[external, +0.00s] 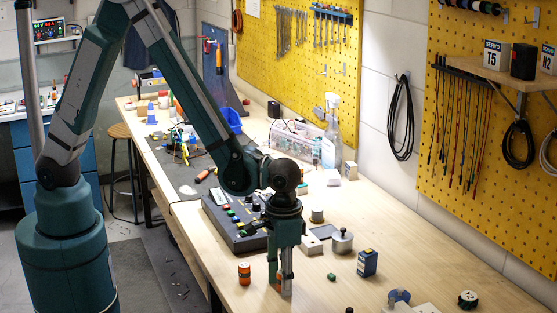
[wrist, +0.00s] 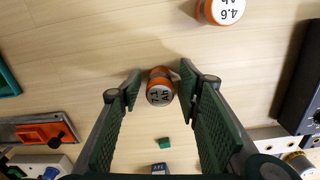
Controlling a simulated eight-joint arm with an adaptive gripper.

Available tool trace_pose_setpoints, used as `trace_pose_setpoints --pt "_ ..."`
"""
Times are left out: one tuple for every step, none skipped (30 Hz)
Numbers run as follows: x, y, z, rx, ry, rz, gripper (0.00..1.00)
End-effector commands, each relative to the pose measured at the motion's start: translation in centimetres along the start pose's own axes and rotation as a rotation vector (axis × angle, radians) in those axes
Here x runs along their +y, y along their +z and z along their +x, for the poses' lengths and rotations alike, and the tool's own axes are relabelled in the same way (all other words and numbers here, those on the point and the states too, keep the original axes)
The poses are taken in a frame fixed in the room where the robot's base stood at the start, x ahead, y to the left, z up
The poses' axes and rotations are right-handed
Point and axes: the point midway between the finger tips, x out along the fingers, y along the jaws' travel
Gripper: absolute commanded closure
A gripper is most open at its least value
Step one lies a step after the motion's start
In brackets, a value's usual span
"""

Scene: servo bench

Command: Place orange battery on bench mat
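A small orange battery with a white labelled top stands between my gripper's fingertips in the wrist view (wrist: 160,88). In the external view it is mostly hidden by the fingers. My gripper (external: 280,287) points down at the wooden bench, with its fingers on either side of this battery; narrow gaps seem to show in the wrist view (wrist: 160,84). A second orange battery (external: 244,273) stands upright to the left of my gripper; its top reads 4.6 Ah in the wrist view (wrist: 222,12). A dark grey mat (external: 176,172) lies farther back on the bench.
A dark control panel (external: 235,222) lies behind my gripper. A green cube (external: 332,277), a blue box (external: 367,262) and a metal weight (external: 342,241) stand to the right. Tools and cables clutter the far bench. Bare wood surrounds the second battery.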

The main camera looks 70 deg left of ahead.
Motion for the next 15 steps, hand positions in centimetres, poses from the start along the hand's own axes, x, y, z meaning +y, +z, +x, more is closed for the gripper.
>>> trace_pose_setpoints --pt "0.00 0.00 -0.02 0.000 0.000 0.000 0.66" --pt "0.00 0.00 -0.02 0.000 0.000 0.000 0.66" --pt "0.00 0.00 -0.02 0.000 0.000 0.000 0.66" --pt "0.00 0.00 -0.02 0.000 0.000 0.000 0.66" --pt "0.00 0.00 -0.02 0.000 0.000 0.000 0.66" --pt "0.00 0.00 -0.02 0.000 0.000 0.000 0.66" --pt "0.00 0.00 -0.02 0.000 0.000 0.000 0.66" --pt "0.00 0.00 -0.03 0.000 0.000 0.000 0.66" --pt "0.00 0.00 -0.06 0.000 0.000 0.000 0.66" --pt "0.00 0.00 -0.09 0.000 0.000 0.000 0.66" --pt "0.00 0.00 -0.13 0.000 0.000 0.000 0.66" --pt "0.00 0.00 -0.20 0.000 0.000 0.000 0.66" --pt "0.00 0.00 -0.27 0.000 0.000 0.000 0.66" --pt "0.00 0.00 -0.35 0.000 0.000 0.000 0.66" --pt "0.00 0.00 -0.47 0.000 0.000 0.000 0.66"
